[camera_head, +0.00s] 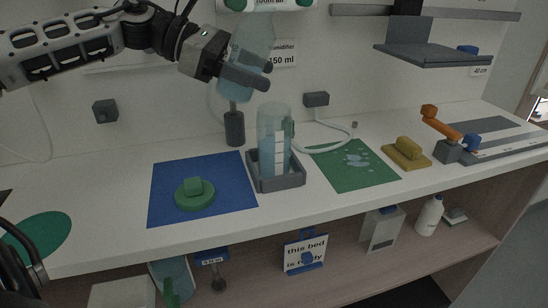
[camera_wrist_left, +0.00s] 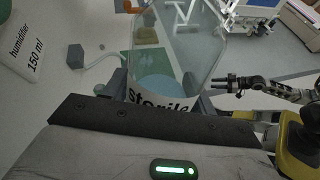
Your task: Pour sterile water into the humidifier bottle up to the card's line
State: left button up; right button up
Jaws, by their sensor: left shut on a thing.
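My left gripper (camera_head: 246,76) is shut on the sterile water bottle (camera_head: 252,38), a clear bluish bottle held above the counter, up and left of the humidifier bottle. The left wrist view shows this bottle (camera_wrist_left: 180,50) with a "sterile" label and blue water inside. The humidifier bottle (camera_head: 273,125) stands upright and open in a grey holder (camera_head: 279,184). It has pale scale marks and blue liquid in its lower part; the exact level is unclear. The wall card (camera_head: 283,58) reads "humidifier 150 ml". My right gripper (camera_wrist_left: 225,83) shows in the left wrist view, fingers apart and empty.
A green lid (camera_head: 194,195) lies on a blue mat (camera_head: 232,172). A dark cylinder (camera_head: 234,128) stands behind the holder. To the right are a green mat (camera_head: 350,178) with clear pieces, a yellow block (camera_head: 406,154) and an orange-and-blue jointed item (camera_head: 440,124).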

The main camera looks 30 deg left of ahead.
pick_arm(q)
jog(key=shift+w+d+f+h+b, duration=0.15)
jog(key=shift+d+f+h+b, duration=0.05)
jog(key=shift+d+h+b, duration=0.2)
jog(key=shift+d+r, duration=0.1)
jog(key=shift+r, duration=0.3)
pick_arm(e)
notch_tip(320, 180, down, 2)
